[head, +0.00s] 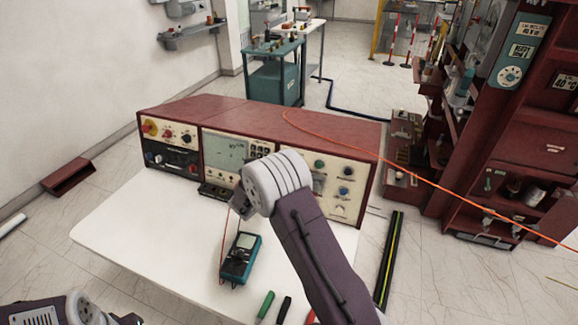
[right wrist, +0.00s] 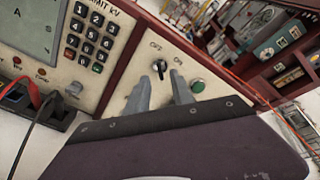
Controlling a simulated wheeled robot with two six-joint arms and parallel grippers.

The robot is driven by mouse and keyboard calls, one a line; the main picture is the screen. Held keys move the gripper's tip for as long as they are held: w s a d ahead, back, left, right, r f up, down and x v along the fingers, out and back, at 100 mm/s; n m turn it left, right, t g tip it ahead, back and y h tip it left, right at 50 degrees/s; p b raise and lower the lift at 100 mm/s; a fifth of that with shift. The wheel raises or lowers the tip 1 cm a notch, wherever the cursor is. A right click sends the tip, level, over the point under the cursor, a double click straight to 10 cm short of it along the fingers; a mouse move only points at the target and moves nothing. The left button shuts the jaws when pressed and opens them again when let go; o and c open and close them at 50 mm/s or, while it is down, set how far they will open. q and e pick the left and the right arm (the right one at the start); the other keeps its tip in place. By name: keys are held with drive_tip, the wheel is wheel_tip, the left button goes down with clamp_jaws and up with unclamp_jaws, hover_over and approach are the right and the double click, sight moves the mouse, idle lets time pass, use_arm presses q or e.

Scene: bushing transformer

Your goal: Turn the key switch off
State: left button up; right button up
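The key switch (right wrist: 160,68) is a small dark knob with a metal collar on the cream panel, below the labels OFF and ON. Which label it points to is hard to tell. In the right wrist view my right gripper (right wrist: 161,80) is open and empty, its two grey fingertips apart on either side of the switch, just below it in the picture. Whether they touch the panel cannot be told. In the head view my right wrist covers the switch and the fingers. Part of my left arm shows at the bottom left; its gripper is out of view.
The red console (head: 215,107) stands on a white table (head: 140,225). A green button (right wrist: 197,86) sits right of the switch and a keypad (right wrist: 90,32) to its left. A teal multimeter (head: 240,258) and screwdrivers (head: 265,305) lie on the table. An orange cable (head: 420,178) runs rightward.

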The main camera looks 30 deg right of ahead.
drive_tip(key=v, duration=0.4)
drive_tip(key=shift+s+a, duration=0.1)
